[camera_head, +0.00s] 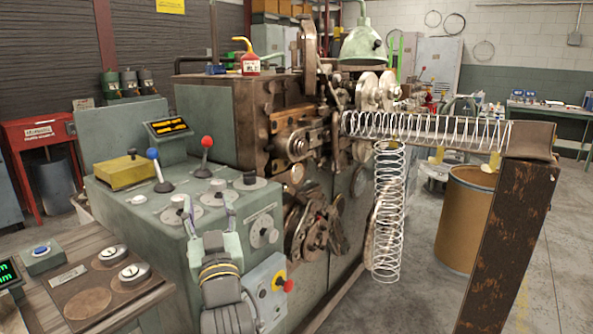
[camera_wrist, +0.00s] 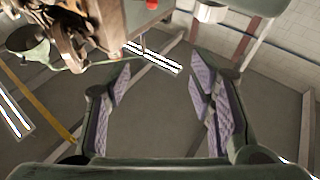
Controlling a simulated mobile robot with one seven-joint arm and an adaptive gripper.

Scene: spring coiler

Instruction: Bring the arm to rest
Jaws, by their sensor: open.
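My gripper (camera_head: 210,204) stands in front of the green control console (camera_head: 160,215), low in the head view's centre left. Its two fingers point up and are spread apart with nothing between them. The wrist view shows the same open gripper (camera_wrist: 164,90), with purple ribbed pads and an empty gap. The wrist camera looks upward, at a grey ceiling with bright light strips (camera_wrist: 152,57). In the head view the fingers overlap the console's dials, and I cannot tell how much space lies between them. My arm below the wrist is mostly out of view.
A blue-knobbed lever (camera_head: 157,168) and a red-knobbed lever (camera_head: 206,155) rise from the console. A red button (camera_head: 287,285) sits close right of my wrist. A wire spring (camera_head: 425,128) lies along a trough to a rusty post (camera_head: 510,235); another coil (camera_head: 387,215) hangs below.

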